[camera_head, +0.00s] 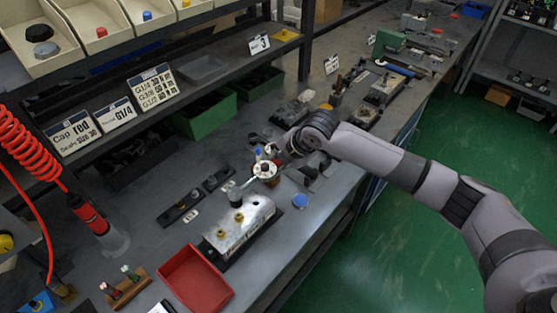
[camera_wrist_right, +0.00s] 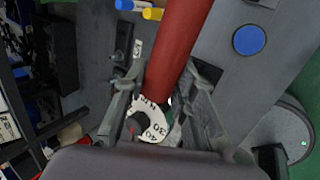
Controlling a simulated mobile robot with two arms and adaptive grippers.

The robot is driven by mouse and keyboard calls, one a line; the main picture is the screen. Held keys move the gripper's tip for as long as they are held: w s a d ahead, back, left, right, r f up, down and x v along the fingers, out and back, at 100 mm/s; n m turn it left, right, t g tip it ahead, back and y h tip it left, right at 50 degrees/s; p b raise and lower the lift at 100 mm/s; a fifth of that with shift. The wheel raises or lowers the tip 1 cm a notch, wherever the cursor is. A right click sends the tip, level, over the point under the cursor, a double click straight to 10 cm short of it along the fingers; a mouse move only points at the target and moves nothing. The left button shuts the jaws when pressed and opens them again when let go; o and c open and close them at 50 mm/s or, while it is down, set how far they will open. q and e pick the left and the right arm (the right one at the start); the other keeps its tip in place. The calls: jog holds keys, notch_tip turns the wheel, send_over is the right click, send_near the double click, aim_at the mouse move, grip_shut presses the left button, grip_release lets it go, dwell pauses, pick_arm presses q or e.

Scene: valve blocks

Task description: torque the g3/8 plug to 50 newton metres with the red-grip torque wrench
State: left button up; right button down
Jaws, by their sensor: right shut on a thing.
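My right gripper (camera_head: 272,158) is shut on the torque wrench (camera_head: 250,181) above the bench. In the right wrist view its red grip (camera_wrist_right: 182,45) lies between the fingers, and a white scale ring (camera_wrist_right: 152,122) with 30 and 40 shows close to the palm. In the head view the wrench's bar runs down-left toward a dark socket end near the silver valve block (camera_head: 256,213). Brass plugs (camera_head: 237,218) show on the block's top. I cannot tell whether the socket is seated on a plug, or which one is G3/8. My left gripper is not in view.
A red tray (camera_head: 195,281) lies in front of the block, and a blue disc (camera_head: 300,200) lies right of it. Dark fixtures (camera_head: 180,208) lie to its left. A torque card (camera_head: 155,87) stands on the shelf. A red coiled hose (camera_head: 30,150) hangs at left.

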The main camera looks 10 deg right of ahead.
notch_tip(320, 180, down, 5)
jog(key=shift+w+r+b, duration=0.1)
jog(key=shift+r+b, duration=0.1)
jog(key=shift+b, duration=0.9)
jog(key=shift+p, duration=0.6)
jog(key=shift+f+b, duration=0.75)
jog(key=shift+f, duration=0.5)
dwell(0.6)
jog(key=shift+s+d+m+h+p, duration=0.25)
jog(key=shift+s+m+p, duration=0.3)
jog(key=shift+p, duration=0.4)
jog(key=shift+s+d+m+h+p, duration=0.15)
jog(key=shift+s+d+m+p, duration=0.25)
jog(key=shift+p, duration=0.5)
jog(key=shift+s+a, duration=0.1)
jog(key=shift+s, duration=0.05)
